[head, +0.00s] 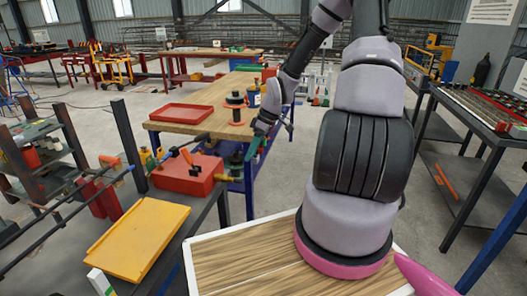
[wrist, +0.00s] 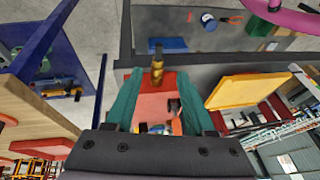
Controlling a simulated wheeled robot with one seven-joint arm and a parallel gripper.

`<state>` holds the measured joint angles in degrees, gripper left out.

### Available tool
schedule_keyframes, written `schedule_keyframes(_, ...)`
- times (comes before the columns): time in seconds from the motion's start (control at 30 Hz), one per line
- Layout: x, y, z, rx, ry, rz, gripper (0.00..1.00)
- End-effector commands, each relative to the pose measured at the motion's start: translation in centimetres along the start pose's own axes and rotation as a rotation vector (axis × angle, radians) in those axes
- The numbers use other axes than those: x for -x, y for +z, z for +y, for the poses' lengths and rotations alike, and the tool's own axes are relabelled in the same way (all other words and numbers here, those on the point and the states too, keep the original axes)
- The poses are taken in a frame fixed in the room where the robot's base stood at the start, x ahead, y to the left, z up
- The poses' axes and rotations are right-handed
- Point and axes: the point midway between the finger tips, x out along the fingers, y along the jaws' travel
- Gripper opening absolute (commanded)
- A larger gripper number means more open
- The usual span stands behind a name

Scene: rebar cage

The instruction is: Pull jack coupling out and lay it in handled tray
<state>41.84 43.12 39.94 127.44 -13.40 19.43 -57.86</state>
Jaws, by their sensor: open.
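A brass-coloured fitting (wrist: 157,68), seemingly the jack coupling, sticks out of the side of a red box (wrist: 155,105) in the wrist view. In the head view the fitting (head: 221,178) shows at the right side of the red box (head: 183,182). My gripper (wrist: 160,76) has green fingers standing wide apart, with the fitting between them in the picture; no contact is visible. In the head view my gripper (head: 257,152) is to the right of and above the box. A yellow tray (head: 140,240) lies in front of the box; I cannot make out a handle.
A red tray (head: 182,112) and a dark stacked part (head: 235,107) stand on the wooden bench (head: 212,122) behind. A rack with dark posts (head: 128,145) stands left of the box. Open floor (head: 420,190) lies to the right.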

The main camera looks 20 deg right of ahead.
Motion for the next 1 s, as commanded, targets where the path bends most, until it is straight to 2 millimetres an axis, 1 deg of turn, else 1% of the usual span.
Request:
schedule_keyframes(0.27, -2.2, -0.2, 0.0, 0.023, -0.017, 0.023, 0.55)
schedule_keyframes(0.6, -8.2, -0.3, -0.2, 0.021, -0.018, 0.021, 0.55)
schedule_keyframes(0.7, -9.7, -0.3, -0.1, 0.021, -0.016, 0.021, 0.55)
schedule_keyframes(0.83, -10.9, -0.3, -0.1, 0.020, -0.015, 0.021, 0.55)
schedule_keyframes(1.0, -11.5, -0.3, -0.1, 0.020, -0.013, 0.021, 0.55)
